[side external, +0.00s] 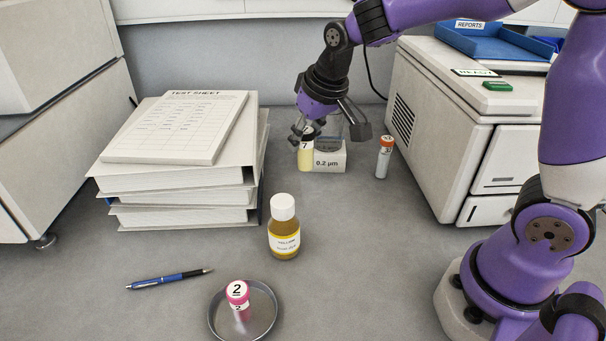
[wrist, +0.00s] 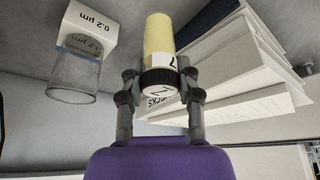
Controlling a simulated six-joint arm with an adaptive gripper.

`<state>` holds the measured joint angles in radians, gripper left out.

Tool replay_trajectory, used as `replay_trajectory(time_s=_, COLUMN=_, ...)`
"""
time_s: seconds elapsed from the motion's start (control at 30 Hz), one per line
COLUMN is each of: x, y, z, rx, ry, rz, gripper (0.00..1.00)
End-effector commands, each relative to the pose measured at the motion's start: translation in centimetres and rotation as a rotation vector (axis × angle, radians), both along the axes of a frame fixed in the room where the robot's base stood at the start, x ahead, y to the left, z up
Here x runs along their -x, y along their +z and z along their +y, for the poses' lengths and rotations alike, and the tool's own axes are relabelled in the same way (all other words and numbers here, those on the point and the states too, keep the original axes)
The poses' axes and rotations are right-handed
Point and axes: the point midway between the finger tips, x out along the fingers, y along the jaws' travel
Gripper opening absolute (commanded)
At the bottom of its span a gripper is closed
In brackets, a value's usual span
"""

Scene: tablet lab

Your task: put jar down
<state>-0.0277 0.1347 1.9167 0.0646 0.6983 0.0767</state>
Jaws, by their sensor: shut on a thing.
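The jar (side external: 305,158) is pale yellow with a dark cap and a white label reading 7. It stands upright at the back of the bench, just left of a small white box (side external: 329,161) marked 0.2 µm. My gripper (side external: 305,131) is shut on the jar near its cap, reaching down from above. In the wrist view the jar (wrist: 158,35) sits between the fingers of my gripper (wrist: 159,82). Its bottom is close to the bench top; I cannot tell whether it touches.
An orange-capped vial (side external: 383,157) stands to the right. Stacked binders (side external: 180,180) are left. An amber bottle (side external: 284,240), a pen (side external: 170,280) and a dish (side external: 214,322) holding a pink jar (side external: 238,293) are nearer. Bench between is clear.

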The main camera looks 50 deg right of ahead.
Motion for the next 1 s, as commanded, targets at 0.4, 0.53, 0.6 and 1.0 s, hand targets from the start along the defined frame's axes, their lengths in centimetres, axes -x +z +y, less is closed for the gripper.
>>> replay_trajectory(time_s=0.4, x=9.3, y=1.2, z=3.2, rx=0.004, ry=-0.891, rz=-0.006, gripper=0.00)
replay_trajectory(time_s=0.53, x=12.7, y=1.9, z=3.9, rx=0.005, ry=-1.210, rz=-0.008, gripper=0.00)
replay_trajectory(time_s=0.6, x=14.1, y=2.1, z=4.1, rx=0.007, ry=-1.336, rz=-0.009, gripper=0.00)
replay_trajectory(time_s=1.0, x=14.0, y=-1.9, z=-2.9, rx=0.013, ry=-1.485, rz=-0.007, gripper=0.00)
